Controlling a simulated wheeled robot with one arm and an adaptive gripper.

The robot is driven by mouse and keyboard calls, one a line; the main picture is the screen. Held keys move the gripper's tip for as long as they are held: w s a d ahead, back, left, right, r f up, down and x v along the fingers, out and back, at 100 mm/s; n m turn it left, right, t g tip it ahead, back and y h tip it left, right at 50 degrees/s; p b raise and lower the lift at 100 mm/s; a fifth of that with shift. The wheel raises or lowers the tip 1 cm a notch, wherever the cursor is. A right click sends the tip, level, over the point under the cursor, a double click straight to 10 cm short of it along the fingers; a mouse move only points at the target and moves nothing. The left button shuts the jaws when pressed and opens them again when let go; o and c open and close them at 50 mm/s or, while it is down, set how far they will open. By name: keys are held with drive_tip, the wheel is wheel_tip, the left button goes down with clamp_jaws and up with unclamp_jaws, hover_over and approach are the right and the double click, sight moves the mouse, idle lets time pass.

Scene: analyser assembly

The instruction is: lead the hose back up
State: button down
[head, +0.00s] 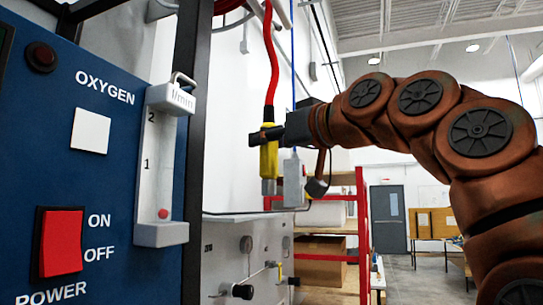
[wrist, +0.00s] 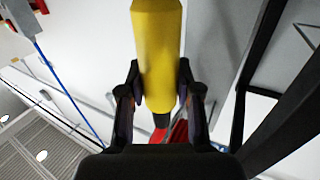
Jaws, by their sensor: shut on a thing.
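A red hose (head: 271,55) hangs down from the top of the head view and ends in a yellow connector (head: 269,163) with a grey metal tip. My gripper (head: 266,137) is shut on the yellow connector and holds it upright in the air. In the wrist view the yellow connector (wrist: 158,60) stands between the two dark fingers, which press on both its sides. A bit of the red hose (wrist: 180,131) shows beyond the connector's dark end. The hose's upper end is out of view.
A blue analyser panel (head: 95,150) with a red power switch (head: 61,242) and a flow meter (head: 160,165) stands at the left, beside a dark frame post (head: 190,130). A grey box (head: 293,182) hangs on a blue cable just right of the connector. A red rack (head: 362,235) stands behind.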

drive_tip(key=shift+s+r, duration=0.1)
drive_tip(key=shift+r, duration=0.25)
drive_tip(key=c, duration=0.8)
unclamp_jaws()
drive_tip(key=shift+f, duration=0.1)
drive_tip(key=shift+o, duration=0.2)
drive_tip(key=v, duration=1.1)
drive_tip(key=shift+s+d, duration=0.25)
drive_tip(key=shift+d, duration=0.1)
